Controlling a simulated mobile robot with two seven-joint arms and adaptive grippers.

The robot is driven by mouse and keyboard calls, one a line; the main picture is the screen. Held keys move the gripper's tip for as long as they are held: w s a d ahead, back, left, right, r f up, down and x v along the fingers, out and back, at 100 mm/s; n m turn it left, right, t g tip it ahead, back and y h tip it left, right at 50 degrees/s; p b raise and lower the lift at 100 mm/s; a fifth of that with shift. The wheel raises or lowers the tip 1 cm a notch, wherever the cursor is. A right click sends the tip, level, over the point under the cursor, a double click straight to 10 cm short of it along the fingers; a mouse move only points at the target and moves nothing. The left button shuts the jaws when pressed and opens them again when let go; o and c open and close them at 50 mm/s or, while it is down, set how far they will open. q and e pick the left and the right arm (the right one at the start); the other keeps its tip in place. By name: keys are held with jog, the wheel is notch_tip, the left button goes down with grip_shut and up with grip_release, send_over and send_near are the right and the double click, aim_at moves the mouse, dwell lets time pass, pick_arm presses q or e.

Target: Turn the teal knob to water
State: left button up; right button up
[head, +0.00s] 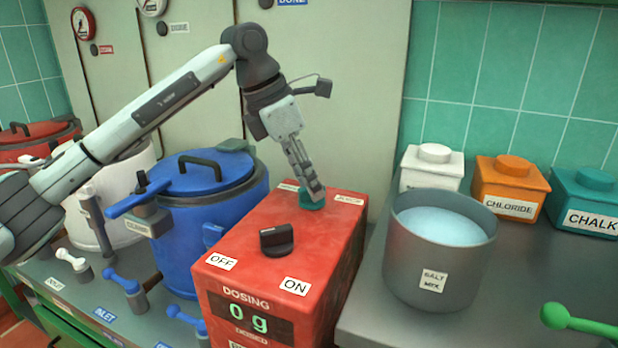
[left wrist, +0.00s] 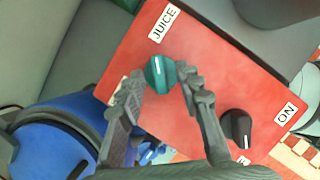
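The teal knob (head: 311,204) sits at the back of the red dosing box (head: 290,232) and also shows in the left wrist view (left wrist: 160,74). Its white pointer line faces up in that view, towards the JUICE label (left wrist: 164,22). My left gripper (head: 312,190) reaches down onto the knob from above. In the left wrist view its fingertips (left wrist: 162,80) flank the knob closely on both sides and appear shut on it. The WATER label (head: 289,187) is at the box's back left; a finger mostly covers it in the wrist view. My right gripper is not in view.
A black knob (head: 277,240) stands between the OFF and ON labels. A blue kettle (head: 205,215) is left of the box; a grey salty-mix pot (head: 440,260) is to its right. Chloride (head: 508,186) and chalk (head: 587,200) jars stand behind. The display (head: 250,322) reads 0 g.

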pick_arm(q)
jog(key=shift+d+f, duration=0.1)
jog(key=shift+f, duration=0.1)
grip_shut()
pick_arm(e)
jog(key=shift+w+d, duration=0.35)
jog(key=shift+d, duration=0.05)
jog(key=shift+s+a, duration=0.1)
